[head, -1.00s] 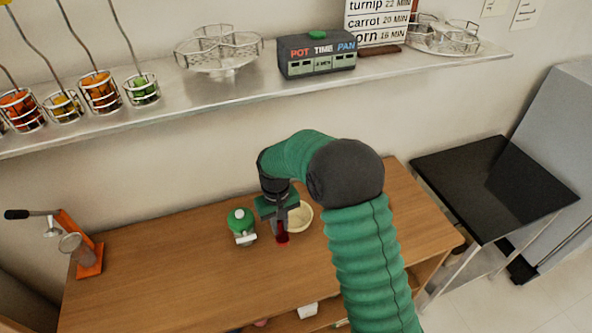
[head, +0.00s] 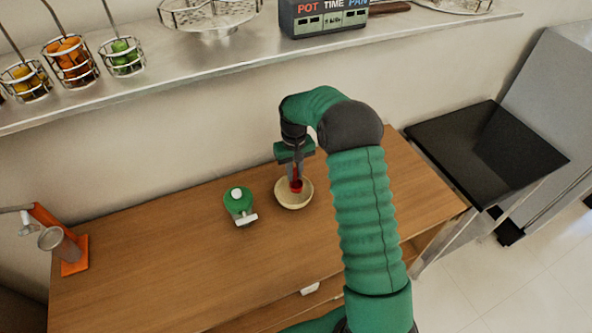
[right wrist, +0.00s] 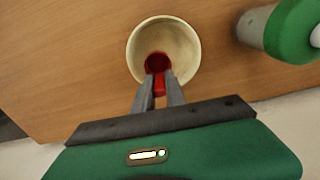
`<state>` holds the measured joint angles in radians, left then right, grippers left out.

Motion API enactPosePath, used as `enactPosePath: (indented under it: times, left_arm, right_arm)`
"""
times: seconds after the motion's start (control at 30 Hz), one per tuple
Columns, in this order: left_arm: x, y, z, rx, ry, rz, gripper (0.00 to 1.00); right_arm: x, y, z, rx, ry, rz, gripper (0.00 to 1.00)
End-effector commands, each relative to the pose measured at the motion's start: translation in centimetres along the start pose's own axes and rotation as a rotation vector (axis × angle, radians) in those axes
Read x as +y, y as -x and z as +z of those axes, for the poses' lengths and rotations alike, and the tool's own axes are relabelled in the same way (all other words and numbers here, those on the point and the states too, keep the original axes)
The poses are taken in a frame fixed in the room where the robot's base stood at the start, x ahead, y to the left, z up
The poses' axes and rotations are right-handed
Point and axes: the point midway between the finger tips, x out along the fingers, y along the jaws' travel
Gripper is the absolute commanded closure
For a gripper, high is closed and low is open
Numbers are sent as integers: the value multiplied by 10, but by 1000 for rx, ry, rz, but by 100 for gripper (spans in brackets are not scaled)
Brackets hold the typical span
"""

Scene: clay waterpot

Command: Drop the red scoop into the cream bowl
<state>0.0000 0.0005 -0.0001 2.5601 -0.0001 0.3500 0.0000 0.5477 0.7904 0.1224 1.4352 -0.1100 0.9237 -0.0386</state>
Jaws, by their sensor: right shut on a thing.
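The cream bowl (head: 294,203) stands upright on the wooden counter in the head view, and it also shows in the right wrist view (right wrist: 190,43). My right gripper (head: 296,177) is shut on the red scoop (head: 297,186) and holds it over the bowl. In the right wrist view the scoop's round red cup (right wrist: 157,62) appears within the bowl's outline, with its handle between my right fingertips (right wrist: 161,92). I cannot tell whether the scoop touches the bowl. My left gripper is not in view.
A green and white container (head: 239,204) stands left of the bowl. An orange device (head: 70,245) is at the counter's left end. A metal shelf (head: 190,75) with wire baskets runs above. A black-topped table (head: 487,150) stands to the right. The counter's front left is clear.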

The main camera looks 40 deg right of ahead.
Motion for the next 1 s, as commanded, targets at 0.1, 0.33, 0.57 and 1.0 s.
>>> enactPosePath:
  times: [0.1,0.33,0.57,1.0]
  left_arm:
    - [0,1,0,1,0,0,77]
    - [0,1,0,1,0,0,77]
    - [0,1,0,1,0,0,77]
    - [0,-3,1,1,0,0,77]
  right_arm:
    - [2,2,0,1,-1,-1,100]
    - [2,1,-1,0,-1,-1,62]
    - [1,1,0,0,-1,0,59]
    - [4,69,-4,4,-2,-1,59]
